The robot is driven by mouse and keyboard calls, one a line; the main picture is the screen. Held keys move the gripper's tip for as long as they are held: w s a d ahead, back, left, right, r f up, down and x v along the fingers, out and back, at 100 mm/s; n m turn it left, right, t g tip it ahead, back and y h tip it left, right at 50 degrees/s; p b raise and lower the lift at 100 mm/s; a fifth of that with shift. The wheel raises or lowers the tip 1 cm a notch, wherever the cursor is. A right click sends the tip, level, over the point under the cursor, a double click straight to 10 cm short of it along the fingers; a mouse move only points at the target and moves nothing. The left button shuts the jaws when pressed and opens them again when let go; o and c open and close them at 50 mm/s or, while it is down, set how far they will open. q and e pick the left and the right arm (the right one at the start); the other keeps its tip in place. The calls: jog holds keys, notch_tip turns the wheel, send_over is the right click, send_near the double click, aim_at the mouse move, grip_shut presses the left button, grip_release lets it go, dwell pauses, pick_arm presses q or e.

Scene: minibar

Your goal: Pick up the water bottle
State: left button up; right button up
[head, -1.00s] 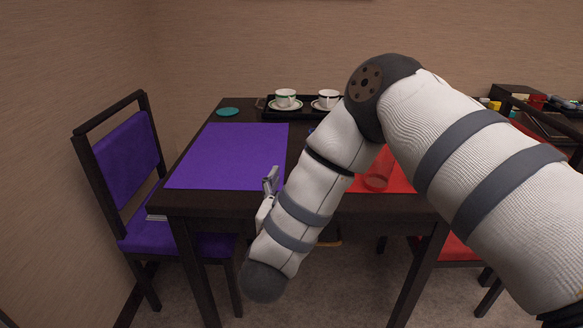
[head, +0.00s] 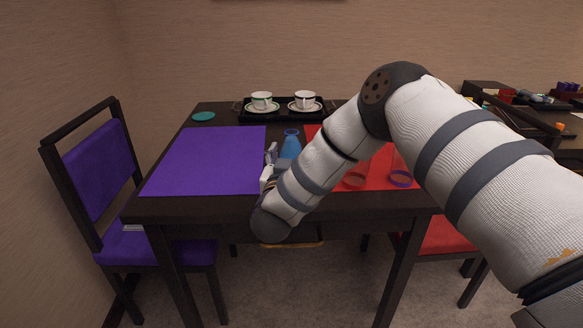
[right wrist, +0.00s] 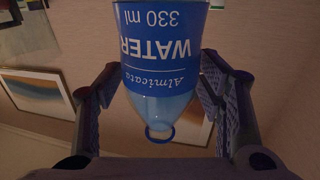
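The water bottle (head: 291,146) is blue and stands on the dark table between the purple and red mats, partly hidden by my right arm. My right gripper (head: 270,163) is at the bottle's near left side in the head view. In the right wrist view its two fingers (right wrist: 158,72) stand apart on either side of the bottle. A narrow gap shows on the left; contact on the right is unclear. My left gripper is out of view.
A purple mat (head: 208,160) lies left and a red mat (head: 378,172) right, with glass rims (head: 355,179) on it. A black tray (head: 283,116) with two cups is behind the bottle. A purple chair (head: 95,168) stands left.

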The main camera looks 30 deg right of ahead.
jog(key=c, duration=1)
jog(key=shift+c, duration=0.2)
jog(key=shift+r, duration=0.2)
jog(key=shift+r, duration=1.25)
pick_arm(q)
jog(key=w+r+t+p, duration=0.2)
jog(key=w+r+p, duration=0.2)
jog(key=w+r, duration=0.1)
pick_arm(e)
jog(key=s+a+r, duration=0.2)
jog(key=s+r, duration=0.8)
jog(key=s, duration=0.3)
jog(key=shift+s+a+r, duration=0.15)
jog(key=shift+s+a, duration=0.15)
jog(key=shift+a, duration=0.05)
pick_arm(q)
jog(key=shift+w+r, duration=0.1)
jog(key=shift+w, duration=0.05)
pick_arm(e)
jog(key=shift+s, duration=0.1)
